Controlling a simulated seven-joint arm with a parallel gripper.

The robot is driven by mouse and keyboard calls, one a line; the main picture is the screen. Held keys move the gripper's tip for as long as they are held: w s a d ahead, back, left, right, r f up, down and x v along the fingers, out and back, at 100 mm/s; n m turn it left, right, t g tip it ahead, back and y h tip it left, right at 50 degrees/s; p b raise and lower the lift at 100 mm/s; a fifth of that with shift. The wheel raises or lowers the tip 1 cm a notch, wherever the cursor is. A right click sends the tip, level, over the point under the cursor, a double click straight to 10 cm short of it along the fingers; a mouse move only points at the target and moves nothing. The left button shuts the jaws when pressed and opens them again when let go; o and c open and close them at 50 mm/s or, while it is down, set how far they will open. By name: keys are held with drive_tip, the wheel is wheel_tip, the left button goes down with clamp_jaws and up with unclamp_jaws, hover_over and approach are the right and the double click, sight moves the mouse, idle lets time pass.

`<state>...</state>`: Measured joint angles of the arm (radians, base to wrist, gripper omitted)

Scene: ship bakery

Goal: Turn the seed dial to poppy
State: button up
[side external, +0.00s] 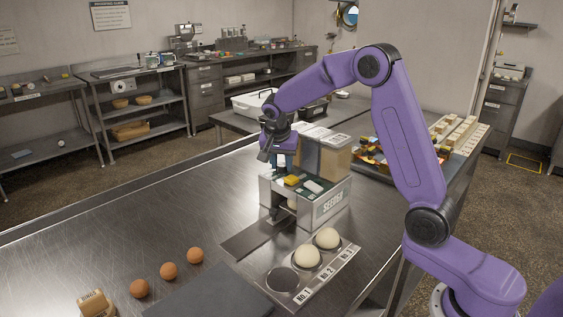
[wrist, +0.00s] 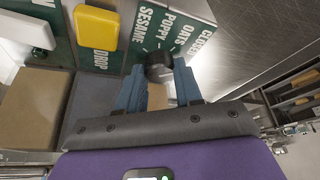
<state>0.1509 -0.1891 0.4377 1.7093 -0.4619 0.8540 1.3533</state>
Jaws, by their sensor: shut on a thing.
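The green-and-grey seeder (side external: 331,205) stands on the steel counter, with clear-sided hoppers (side external: 325,155) on top. Its dark round seed dial (wrist: 158,67) shows in the wrist view beside the white words SESAME, POPPY, OATS and CLOSED on a green panel (wrist: 172,25). My gripper (wrist: 159,75) has its blue fingers shut on the dial, one on each side. The dial's pointer mark cannot be made out, so I cannot tell which word it faces. In the side view my gripper (side external: 277,160) is at the seeder's upper left, and the dial is hidden there.
A yellow control (wrist: 96,27) sits above the word DROP, near a white piece (wrist: 27,29). A tray (side external: 304,297) before the seeder holds two dough balls (side external: 306,257), with its No. 1 hollow empty. Brown eggs (side external: 168,271) and a dark mat (side external: 205,296) lie on the counter.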

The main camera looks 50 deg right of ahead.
drive_tip(key=shift+n, duration=0.4)
drive_tip(key=shift+s+d+n+t+y, duration=0.1)
drive_tip(key=shift+n+t+y, duration=0.3)
drive_tip(key=shift+n, duration=0.75)
drive_tip(key=shift+n+t+y, duration=0.4)
drive_tip(key=shift+n, duration=0.75)
drive_tip(key=o, duration=1)
drive_tip(key=shift+r, duration=0.1)
drive_tip(key=v, duration=1.7)
drive_tip(key=shift+r, duration=0.2)
